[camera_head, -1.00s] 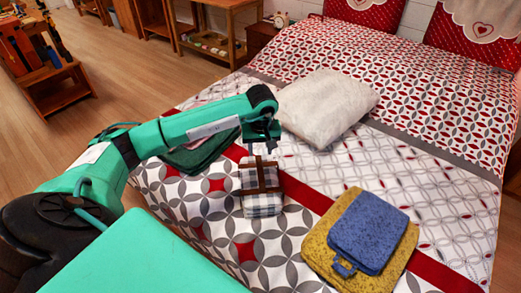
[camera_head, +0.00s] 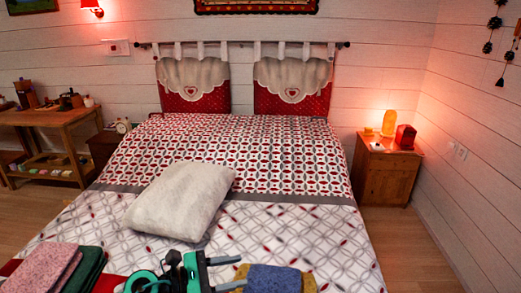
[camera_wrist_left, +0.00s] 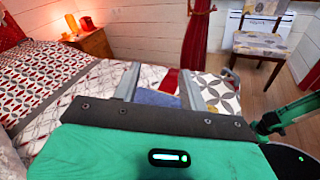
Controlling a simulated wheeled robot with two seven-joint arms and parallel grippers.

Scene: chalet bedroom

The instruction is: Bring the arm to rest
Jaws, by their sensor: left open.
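My left gripper (camera_head: 236,272) is at the bottom edge of the head view, over the foot part of the bed (camera_head: 290,215), with its fingers pointing right. It is open; in the left wrist view its two grey fingers (camera_wrist_left: 158,88) stand apart with nothing held between them. A folded blue cloth (camera_head: 274,277) on a yellow one (camera_head: 310,284) lies just right of the fingers in the head view. The blue cloth also shows beyond and between the fingers in the left wrist view (camera_wrist_left: 155,97). My right gripper cannot be made out.
A white pillow (camera_head: 182,200) lies on the bed behind the gripper. Folded pink (camera_head: 42,270) and dark green (camera_head: 88,272) cloths lie at lower left. A nightstand (camera_head: 386,172) with a lit lamp stands at right. A chair (camera_wrist_left: 257,45) shows in the wrist view.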

